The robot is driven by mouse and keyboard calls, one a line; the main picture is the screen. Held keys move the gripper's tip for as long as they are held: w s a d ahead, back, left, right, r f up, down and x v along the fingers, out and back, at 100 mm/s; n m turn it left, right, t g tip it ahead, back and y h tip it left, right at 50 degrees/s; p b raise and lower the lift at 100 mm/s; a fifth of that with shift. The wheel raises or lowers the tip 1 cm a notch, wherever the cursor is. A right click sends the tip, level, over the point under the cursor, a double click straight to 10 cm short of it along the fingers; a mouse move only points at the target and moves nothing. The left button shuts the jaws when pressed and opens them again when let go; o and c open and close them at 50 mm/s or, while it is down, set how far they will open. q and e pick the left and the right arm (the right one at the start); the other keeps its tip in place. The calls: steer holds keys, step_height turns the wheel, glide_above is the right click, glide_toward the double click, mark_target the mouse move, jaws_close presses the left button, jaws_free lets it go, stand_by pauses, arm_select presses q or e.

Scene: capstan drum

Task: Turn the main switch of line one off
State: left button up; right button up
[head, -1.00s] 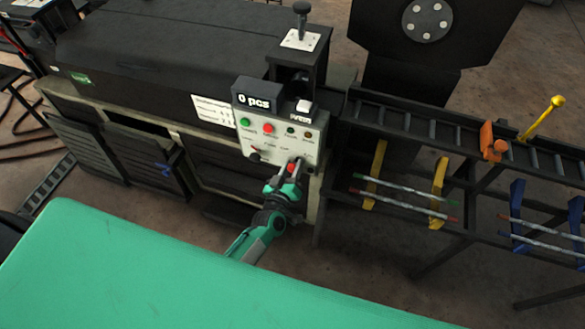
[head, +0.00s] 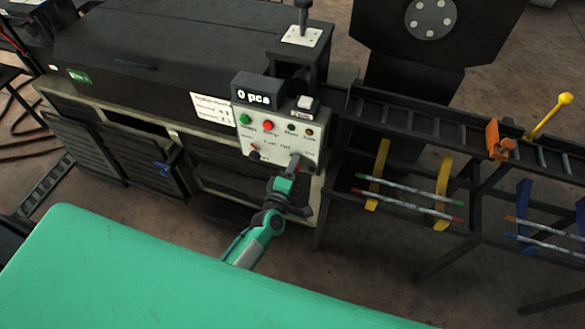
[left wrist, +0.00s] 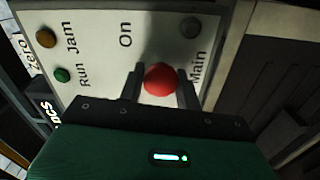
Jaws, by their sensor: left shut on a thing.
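The white control panel (head: 276,146) is on the front of the machine, under a counter box reading "0 pcs". My left gripper (head: 294,164) is at its lower right part. In the left wrist view, a round red knob (left wrist: 159,80) is between the two fingers of the left gripper (left wrist: 160,88), which are shut on it. The printed words "Main" and "On" are beside the knob on the panel (left wrist: 112,22). In the head view the gripper hides the red knob. My right gripper is not in view.
Green (head: 244,119) and red (head: 267,127) buttons and a small dark knob (head: 255,156) are on the same panel. A roller conveyor (head: 430,125) with an orange clamp (head: 498,140) and a yellow lever (head: 551,114) extends right. A green surface (head: 150,275) fills the foreground.

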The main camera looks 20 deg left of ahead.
arm_select(q)
steer(key=shift+n, duration=0.8)
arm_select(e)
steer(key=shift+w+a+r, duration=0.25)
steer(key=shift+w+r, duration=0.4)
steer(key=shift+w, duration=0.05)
arm_select(q)
steer(key=o, duration=0.9)
steer(key=s, duration=0.4)
steer(key=s+b, duration=0.1)
steer(key=s, duration=0.9)
steer(key=shift+a, duration=0.25)
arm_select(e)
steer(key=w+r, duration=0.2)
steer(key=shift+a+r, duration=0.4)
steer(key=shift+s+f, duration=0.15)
